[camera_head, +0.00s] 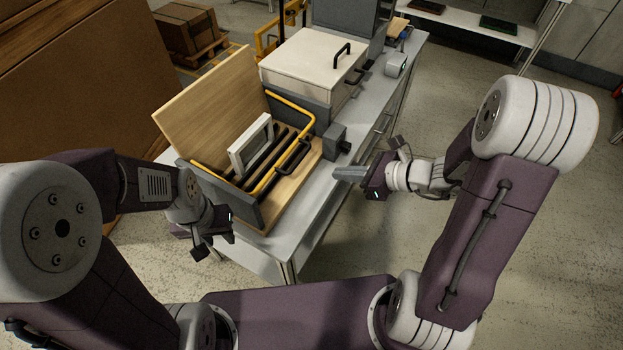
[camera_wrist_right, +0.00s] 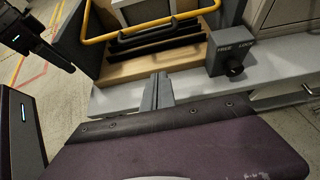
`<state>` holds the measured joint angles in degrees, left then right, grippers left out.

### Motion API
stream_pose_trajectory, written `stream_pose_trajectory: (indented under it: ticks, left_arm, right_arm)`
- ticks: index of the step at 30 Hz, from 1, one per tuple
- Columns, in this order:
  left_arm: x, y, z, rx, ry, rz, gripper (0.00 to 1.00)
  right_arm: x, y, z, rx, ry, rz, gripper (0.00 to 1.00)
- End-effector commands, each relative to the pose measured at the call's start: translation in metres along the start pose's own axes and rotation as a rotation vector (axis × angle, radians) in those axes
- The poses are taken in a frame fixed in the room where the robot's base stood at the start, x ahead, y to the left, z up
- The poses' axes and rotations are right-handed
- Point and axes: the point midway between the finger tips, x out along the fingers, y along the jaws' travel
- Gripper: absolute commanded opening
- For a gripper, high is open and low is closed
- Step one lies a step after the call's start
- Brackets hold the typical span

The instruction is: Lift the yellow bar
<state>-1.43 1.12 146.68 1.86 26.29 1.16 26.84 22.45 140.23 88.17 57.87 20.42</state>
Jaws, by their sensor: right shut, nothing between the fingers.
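The yellow bar (camera_head: 291,104) is a bent tube running around the open wooden-lidded box on the bench. Its near stretch (camera_wrist_right: 150,27) crosses the top of the right wrist view, with a black grip in its middle. My right gripper (camera_head: 350,173) is shut and empty, in front of the box and apart from the bar. Its closed fingers also show in the right wrist view (camera_wrist_right: 157,92). My left gripper (camera_head: 207,236) hangs at the box's near left corner, apart from the bar; its finger gap is not clear.
A grey lock box (camera_head: 335,140) with a black knob, marked FREE and LOCK, stands right of the open box. A white frame (camera_head: 251,143) sits over dark bars inside. A pale lidded case (camera_head: 310,65) stands behind. The floor to the right is clear.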

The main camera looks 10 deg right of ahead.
Motion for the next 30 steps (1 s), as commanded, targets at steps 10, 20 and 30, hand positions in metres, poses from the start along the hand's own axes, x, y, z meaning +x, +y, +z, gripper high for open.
stream_pose_trajectory:
  ticks: [10,20,30]
  left_arm:
    - [0.006,0.0,0.0,0.0,0.001,0.0,0.36]
    - [0.019,0.0,0.002,0.0,0.001,0.0,0.36]
    - [0.0,0.0,0.0,0.0,0.001,0.0,0.36]
  right_arm:
    - [0.021,0.0,-0.003,-0.001,0.002,0.0,0.0]
    - [0.094,0.0,-0.003,-0.003,0.004,0.0,0.0]
    - [0.085,-0.002,0.036,-0.003,0.003,-0.005,0.0]
